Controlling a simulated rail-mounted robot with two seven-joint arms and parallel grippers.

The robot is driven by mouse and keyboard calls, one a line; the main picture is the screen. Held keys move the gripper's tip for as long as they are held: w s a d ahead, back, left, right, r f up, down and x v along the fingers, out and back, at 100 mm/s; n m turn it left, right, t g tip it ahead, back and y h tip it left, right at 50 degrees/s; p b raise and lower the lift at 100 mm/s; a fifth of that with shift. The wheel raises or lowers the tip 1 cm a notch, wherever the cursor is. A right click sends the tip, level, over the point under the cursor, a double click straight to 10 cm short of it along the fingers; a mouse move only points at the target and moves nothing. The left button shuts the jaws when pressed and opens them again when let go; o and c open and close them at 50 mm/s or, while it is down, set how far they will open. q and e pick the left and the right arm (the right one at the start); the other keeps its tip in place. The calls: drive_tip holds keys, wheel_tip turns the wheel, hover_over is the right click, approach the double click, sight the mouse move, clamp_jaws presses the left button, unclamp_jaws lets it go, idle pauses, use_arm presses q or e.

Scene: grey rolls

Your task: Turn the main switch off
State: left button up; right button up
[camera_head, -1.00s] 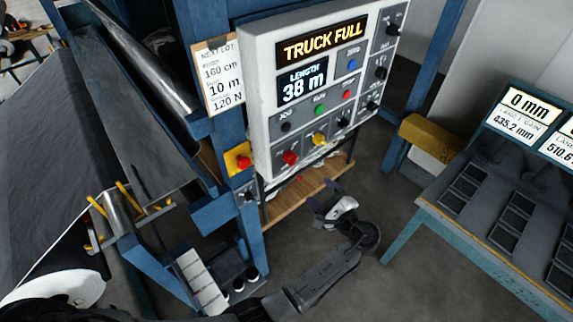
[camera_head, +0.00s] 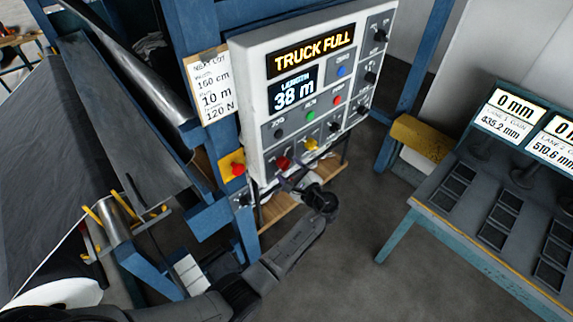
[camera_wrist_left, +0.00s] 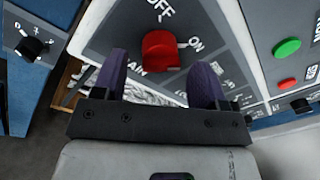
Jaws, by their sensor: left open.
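The main switch (camera_wrist_left: 160,50) is a red knob with OFF above it, ON to its right and a partly hidden MAIN label below. In the head view the red main switch (camera_head: 283,162) is at the lower left of the white control panel (camera_head: 246,100). My left gripper (camera_head: 294,182) is just below it at the panel's lower edge. In the left wrist view the left gripper (camera_wrist_left: 163,68) is open, with one dark finger on each side of the knob's lower part; contact cannot be told. My right gripper is not in view.
A yellow plate with a red button (camera_head: 237,168) is left of the panel. A yellow knob (camera_head: 311,144) and several black knobs are close by on the panel. A blue post stands on the left; a console table (camera_head: 440,215) stands right. Floor between is clear.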

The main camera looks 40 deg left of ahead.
use_arm(q)
drive_tip(key=shift+x, duration=1.1)
drive_tip(key=shift+c, duration=0.4)
drive_tip(key=c, duration=0.8)
drive_tip(key=shift+f+n+b, duration=0.2)
drive_tip(key=shift+n+b, duration=0.1)
drive_tip(key=shift+b, duration=0.1)
drive_tip(key=n+b, duration=0.3)
drive_tip(key=b, duration=0.1)
drive_tip(key=n+b, duration=0.2)
drive_tip(key=b, duration=0.2)
drive_tip(key=f+n+y+b, duration=0.1)
drive_tip(key=n+b, duration=0.2)
drive_tip(key=shift+n+b, duration=0.3)
drive_tip(key=shift+b, duration=0.1)
drive_tip(key=n+g+b, duration=0.1)
drive_tip(key=n+b, duration=0.7)
drive_tip(key=b, duration=0.3)
drive_tip(key=shift+w, duration=0.15)
drive_tip(key=shift+r+n+b, duration=0.2)
drive_tip(key=shift+n+b, duration=0.7)
drive_tip(key=shift+b, duration=0.2)
